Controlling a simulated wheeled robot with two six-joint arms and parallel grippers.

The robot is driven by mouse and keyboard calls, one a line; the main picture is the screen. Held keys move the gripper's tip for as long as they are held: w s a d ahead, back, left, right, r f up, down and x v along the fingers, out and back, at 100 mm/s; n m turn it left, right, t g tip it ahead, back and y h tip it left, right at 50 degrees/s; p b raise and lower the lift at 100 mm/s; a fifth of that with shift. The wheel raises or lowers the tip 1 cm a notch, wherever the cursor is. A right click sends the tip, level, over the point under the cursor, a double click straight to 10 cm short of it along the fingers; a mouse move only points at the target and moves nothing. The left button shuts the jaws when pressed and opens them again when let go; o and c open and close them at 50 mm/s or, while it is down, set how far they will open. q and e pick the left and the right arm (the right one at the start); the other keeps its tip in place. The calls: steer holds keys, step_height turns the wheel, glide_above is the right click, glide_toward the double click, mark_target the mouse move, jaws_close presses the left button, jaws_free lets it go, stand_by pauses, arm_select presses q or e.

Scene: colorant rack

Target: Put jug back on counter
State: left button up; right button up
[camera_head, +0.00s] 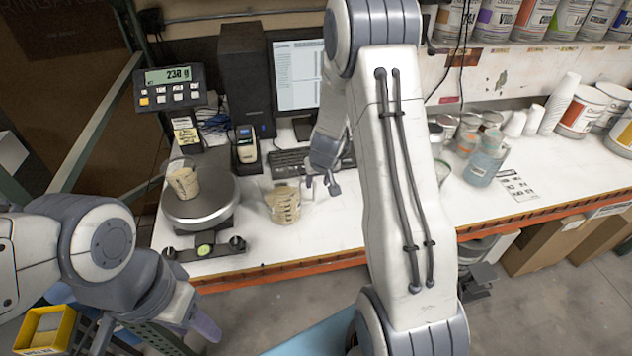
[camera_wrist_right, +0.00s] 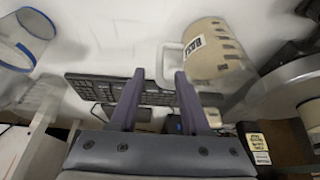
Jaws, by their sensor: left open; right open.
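The jug (camera_head: 283,205), clear with beige contents and dark markings, stands upright on the white counter (camera_head: 330,222), right of the scale. It also shows in the right wrist view (camera_wrist_right: 218,55), with its pale handle towards my fingers. My right gripper (camera_head: 322,185) is open beside the jug, on its handle side. In the right wrist view, the handle lies just beyond my two spread fingertips (camera_wrist_right: 160,73); I cannot tell whether they touch it. My left gripper (camera_head: 155,335) is open and empty, low in front of the counter.
A scale (camera_head: 200,205) reading about 230 g holds a beige-filled cup (camera_head: 183,180). A keyboard (camera_head: 290,163) and monitor (camera_head: 298,75) stand behind the jug. Cans and a blue-tinted container (camera_head: 483,168) are to the right. The front middle counter is clear.

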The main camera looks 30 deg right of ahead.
steer(key=s+a+r+n+y+p, duration=0.1)
steer(key=s+a+r, duration=0.25)
steer(key=a, duration=0.25)
steer(key=s+a+r+n+g+y, duration=0.1)
steer(key=s+a+r+n, duration=0.1)
steer(key=a+r, duration=0.4)
steer(key=s+a+r+n+y+p, duration=0.1)
steer(key=s+a+r, duration=0.2)
steer(key=a, duration=0.4)
arm_select(q)
step_height(320, 180, up, 2)
steer(key=shift+r, duration=0.25)
arm_select(e)
steer(key=s+a+r+n+g, duration=0.1)
steer(key=s+a+r+n, duration=0.1)
steer(key=s, duration=0.5)
steer(key=s+a+r+n+g, duration=0.1)
steer(key=s+a+r+n, duration=0.1)
steer(key=s, duration=0.5)
steer(key=s+a+r+n+g, duration=0.1)
steer(key=s+a+n, duration=0.1)
steer(key=s, duration=0.6)
steer(key=shift+a+r+h, duration=0.4)
steer(key=shift+a, duration=0.15)
